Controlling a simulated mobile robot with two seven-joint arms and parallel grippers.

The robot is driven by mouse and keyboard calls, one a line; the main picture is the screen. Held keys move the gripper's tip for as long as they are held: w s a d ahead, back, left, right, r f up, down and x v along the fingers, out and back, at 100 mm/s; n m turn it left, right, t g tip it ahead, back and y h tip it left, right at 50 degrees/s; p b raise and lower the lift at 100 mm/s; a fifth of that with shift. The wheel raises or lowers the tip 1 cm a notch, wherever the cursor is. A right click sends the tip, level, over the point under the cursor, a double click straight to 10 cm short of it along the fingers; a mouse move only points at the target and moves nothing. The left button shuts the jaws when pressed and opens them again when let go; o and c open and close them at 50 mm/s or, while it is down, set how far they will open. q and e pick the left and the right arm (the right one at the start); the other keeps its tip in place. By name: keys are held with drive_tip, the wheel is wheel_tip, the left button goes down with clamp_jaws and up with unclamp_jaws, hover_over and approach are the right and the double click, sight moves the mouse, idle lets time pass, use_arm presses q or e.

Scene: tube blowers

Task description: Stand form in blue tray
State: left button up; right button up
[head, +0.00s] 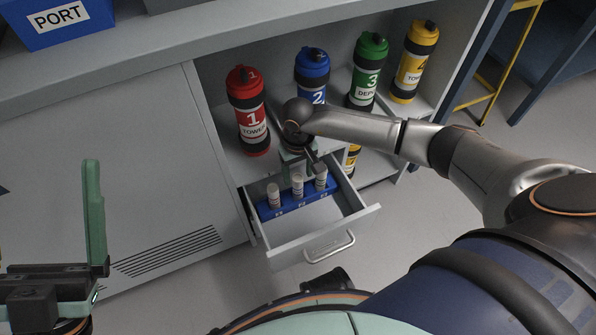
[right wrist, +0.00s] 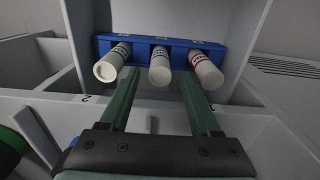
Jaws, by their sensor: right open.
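A blue tray (head: 62,36) with a white PORT label stands at the top left on the counter; only its front part shows. I cannot make out a form in either view. My right gripper (head: 303,165) is over the back of an open drawer. In the right wrist view its two green fingers (right wrist: 160,82) are apart, with the middle white-capped tube (right wrist: 160,66) between their tips; I see no grip on it. My left gripper (head: 50,205) is at the lower left, one green finger upright, the other not clearly seen, with nothing visible in its gap.
A blue rack (head: 285,208) with three tubes sits in the open drawer (head: 318,222). Red (head: 247,110), blue (head: 312,68), green (head: 368,72) and yellow (head: 414,62) numbered bottles stand in the cabinet behind my right arm. Open floor lies right of the drawer.

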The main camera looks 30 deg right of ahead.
wheel_tip(320, 180, up, 12)
drive_tip(key=p, duration=0.4)
drive_tip(key=s+a+r+m+g+y, duration=0.1)
drive_tip(key=s+a+m+y, duration=0.1)
drive_tip(key=s+a+y, duration=0.45)
drive_tip(key=s+a+r+m+g+y, duration=0.1)
drive_tip(key=s+a+m+g, duration=0.2)
drive_tip(key=a, duration=0.7)
drive_tip(key=s+a+r+m+y, duration=0.4)
drive_tip(key=s+r, duration=0.1)
drive_tip(key=r, duration=0.2)
drive_tip(key=s+a+r+m+y, duration=0.4)
drive_tip(key=a+r+y, duration=0.1)
drive_tip(key=r, duration=0.1)
drive_tip(key=d+r+m+t+y, duration=0.35)
drive_tip(key=r+m+y, duration=0.45)
drive_tip(key=r+m, duration=0.6)
drive_tip(key=w+d+r+m+t+h, duration=0.2)
drive_tip(key=d+m+t+h, duration=0.2)
drive_tip(key=m+t, duration=0.7)
drive_tip(key=w+d+r+m+t+h, duration=0.2)
drive_tip(key=d+m+t+h, duration=0.3)
drive_tip(key=m, duration=1.6)
drive_tip(key=d+t, duration=0.3)
drive_tip(key=t, duration=0.3)
drive_tip(key=shift+w+d+r+t, duration=0.15)
drive_tip(key=shift+d+r+t, duration=0.15)
drive_tip(key=shift+r+t, duration=0.1)
